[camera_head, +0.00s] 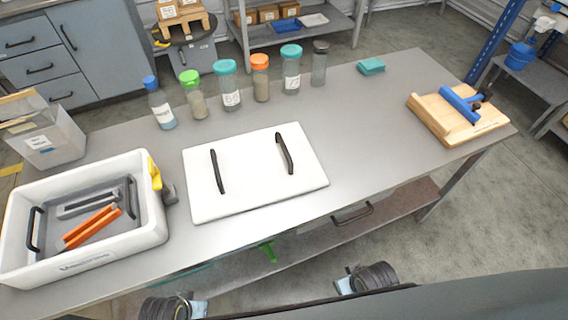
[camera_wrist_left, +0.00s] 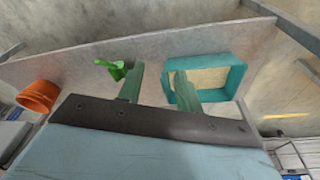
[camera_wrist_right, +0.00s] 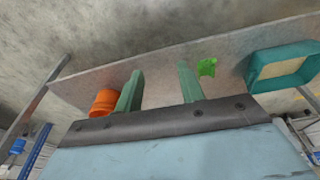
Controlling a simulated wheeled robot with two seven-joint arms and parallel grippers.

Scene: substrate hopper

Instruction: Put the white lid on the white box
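The white lid (camera_head: 245,187) lies flat on the grey table, near its front edge, with two black handles on top. The white box (camera_head: 100,262) stands open on the table to the left of the lid. Inside it are orange-handled tools (camera_head: 92,228) and a grey tool (camera_head: 88,204). My left gripper (camera_wrist_left: 158,85) is open and empty, facing the lower shelf. My right gripper (camera_wrist_right: 159,85) is also open and empty, facing the same shelf. In the head view, only parts of my arms show at the bottom edge; my fingers are not clear there. Neither gripper touches lid or box.
A yellow-handled item (camera_head: 155,174) hangs at the box's right rim. Several jars (camera_head: 261,80) line the table's back. A teal block (camera_head: 371,66) and a wooden board (camera_head: 450,118) are on the right. The table right of the lid is clear. A teal tray (camera_wrist_left: 238,84) sits below.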

